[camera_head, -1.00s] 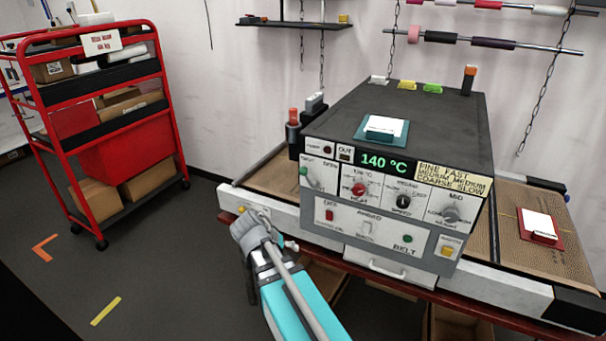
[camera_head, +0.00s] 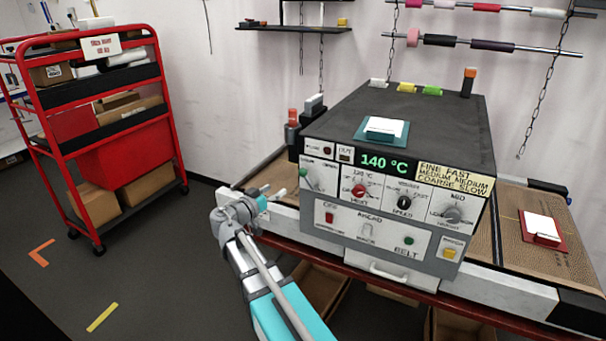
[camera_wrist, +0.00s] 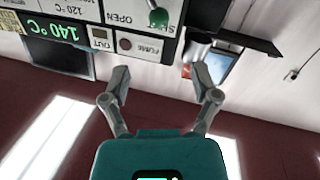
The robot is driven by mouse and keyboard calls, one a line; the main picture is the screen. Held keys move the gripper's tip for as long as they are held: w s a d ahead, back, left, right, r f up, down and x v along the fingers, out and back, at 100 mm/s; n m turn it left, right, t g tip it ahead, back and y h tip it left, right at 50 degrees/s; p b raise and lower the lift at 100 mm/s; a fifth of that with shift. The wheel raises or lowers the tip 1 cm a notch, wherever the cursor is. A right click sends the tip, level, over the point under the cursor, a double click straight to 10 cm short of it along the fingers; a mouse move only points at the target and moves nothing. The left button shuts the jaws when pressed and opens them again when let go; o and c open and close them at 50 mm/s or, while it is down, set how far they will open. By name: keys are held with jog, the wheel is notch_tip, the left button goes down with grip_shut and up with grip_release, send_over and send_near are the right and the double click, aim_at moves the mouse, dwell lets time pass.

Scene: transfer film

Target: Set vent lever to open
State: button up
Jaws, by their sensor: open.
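The vent lever, with a green ball knob (camera_head: 304,172), is at the left end of the dryer's control panel. It also shows in the wrist view (camera_wrist: 158,17), upside down at the top, near the words SHUT and OPEN. The lever looks nearer the left side of its plate; its exact setting is hard to read. My gripper (camera_head: 272,191) is just left of the panel, short of the lever and apart from it. In the wrist view its two fingers (camera_wrist: 160,82) are spread and empty, with the green knob beyond their tips.
The grey dryer (camera_head: 450,120) shows 140 °C; a red heat knob (camera_head: 359,190) and black speed knob (camera_head: 404,203) sit right of the lever. A belt runs out both sides, with a red pallet (camera_head: 540,238) at right. A red cart (camera_head: 160,75) stands left over open floor.

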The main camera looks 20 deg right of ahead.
aim_at(303, 171)
jog(key=shift+d, duration=0.15)
jog(key=shift+x, duration=6.8)
